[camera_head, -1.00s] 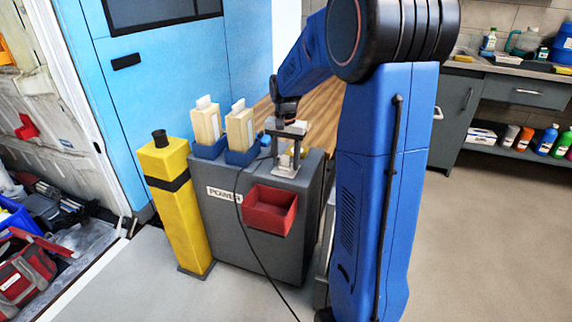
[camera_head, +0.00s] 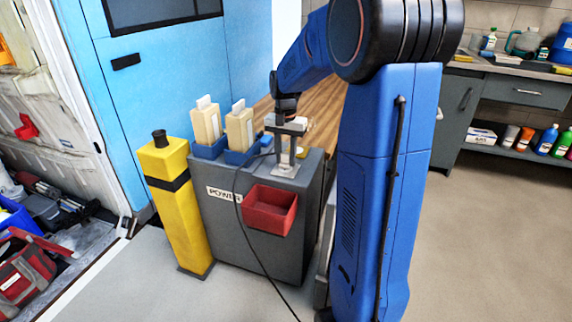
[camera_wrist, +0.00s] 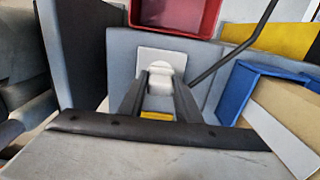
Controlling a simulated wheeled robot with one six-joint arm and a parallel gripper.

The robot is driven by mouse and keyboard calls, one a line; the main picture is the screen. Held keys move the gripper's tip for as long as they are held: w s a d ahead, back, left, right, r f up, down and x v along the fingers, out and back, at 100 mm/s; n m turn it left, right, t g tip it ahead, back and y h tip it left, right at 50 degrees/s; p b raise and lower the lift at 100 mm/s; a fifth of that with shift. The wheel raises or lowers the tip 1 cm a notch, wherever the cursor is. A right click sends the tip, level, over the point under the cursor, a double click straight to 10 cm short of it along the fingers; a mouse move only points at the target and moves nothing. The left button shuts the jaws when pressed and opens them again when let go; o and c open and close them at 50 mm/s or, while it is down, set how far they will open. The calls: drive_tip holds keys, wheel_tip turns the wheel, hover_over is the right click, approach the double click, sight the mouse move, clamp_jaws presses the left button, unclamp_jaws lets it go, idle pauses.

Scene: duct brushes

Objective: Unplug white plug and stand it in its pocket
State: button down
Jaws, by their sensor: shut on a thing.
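The white plug (camera_wrist: 160,80) is between the fingers of my gripper (camera_wrist: 160,96) in the wrist view, and my gripper is shut on it. The plug is at a pale square plate (camera_wrist: 190,60) on top of the grey cabinet. I cannot tell whether it is still seated there. In the head view my gripper (camera_head: 286,158) points down over the cabinet's right end, just above the plate (camera_head: 285,171), and its fingers hide most of the plug. A black cable (camera_head: 240,215) runs from near the gripper down the cabinet front. I cannot tell which holder is the plug's pocket.
The grey cabinet (camera_head: 222,225) is marked POWER and has an open red bin (camera_head: 270,210) on its front. Two blue holders (camera_head: 243,157) with cream blocks stand left of my gripper. A yellow post (camera_head: 182,215) stands at the cabinet's left. A small yellow patch (camera_head: 301,153) lies right of my gripper.

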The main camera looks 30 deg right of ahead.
sight(286, 153)
drive_tip(key=shift+r, duration=2.4)
drive_tip(key=shift+r, duration=1.5)
